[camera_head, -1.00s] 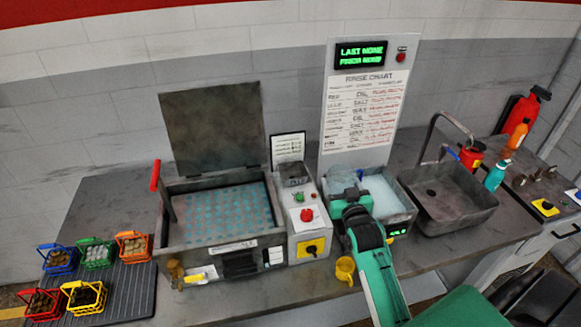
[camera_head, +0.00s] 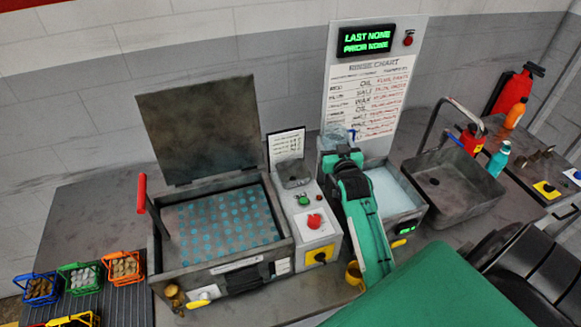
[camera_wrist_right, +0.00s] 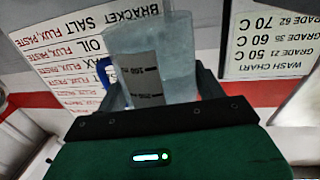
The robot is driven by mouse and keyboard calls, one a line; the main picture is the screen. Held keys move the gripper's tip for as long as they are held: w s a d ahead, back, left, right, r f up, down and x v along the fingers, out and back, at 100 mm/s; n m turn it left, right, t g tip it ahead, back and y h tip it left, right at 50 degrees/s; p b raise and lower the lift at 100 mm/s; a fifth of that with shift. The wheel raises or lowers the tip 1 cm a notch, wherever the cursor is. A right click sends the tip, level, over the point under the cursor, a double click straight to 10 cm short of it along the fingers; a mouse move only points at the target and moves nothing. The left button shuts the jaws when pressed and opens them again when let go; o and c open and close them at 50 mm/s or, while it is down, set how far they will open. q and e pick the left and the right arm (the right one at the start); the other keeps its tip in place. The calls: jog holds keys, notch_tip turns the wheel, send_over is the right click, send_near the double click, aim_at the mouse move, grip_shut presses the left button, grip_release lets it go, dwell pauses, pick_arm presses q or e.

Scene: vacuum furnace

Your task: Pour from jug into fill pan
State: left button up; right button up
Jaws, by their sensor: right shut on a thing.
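The jug (camera_head: 338,134) is clear with a bluish tint, and my right gripper (camera_head: 341,151) is shut on it. It is held up in front of the rinse chart, left of the water basin. In the right wrist view the jug (camera_wrist_right: 150,62) shows volume marks on its side, between the fingers of the gripper (camera_wrist_right: 160,95). A small grey pan (camera_head: 293,176) sits on top of the control box, left of the jug; it looks like the fill pan. The jug is apart from it. My left gripper is not in view.
The furnace tank (camera_head: 222,220) with its raised lid (camera_head: 203,128) stands left of the control box (camera_head: 315,228). A basin of water (camera_head: 392,188) and a sink (camera_head: 455,188) with a tap are on the right. Coloured baskets (camera_head: 80,280) stand at the left.

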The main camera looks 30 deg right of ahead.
aim_at(325, 146)
jog(key=shift+s+r, duration=0.1)
jog(key=shift+r, duration=0.05)
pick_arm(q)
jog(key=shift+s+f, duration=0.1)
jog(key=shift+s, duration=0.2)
pick_arm(e)
jog(key=shift+a, duration=0.1)
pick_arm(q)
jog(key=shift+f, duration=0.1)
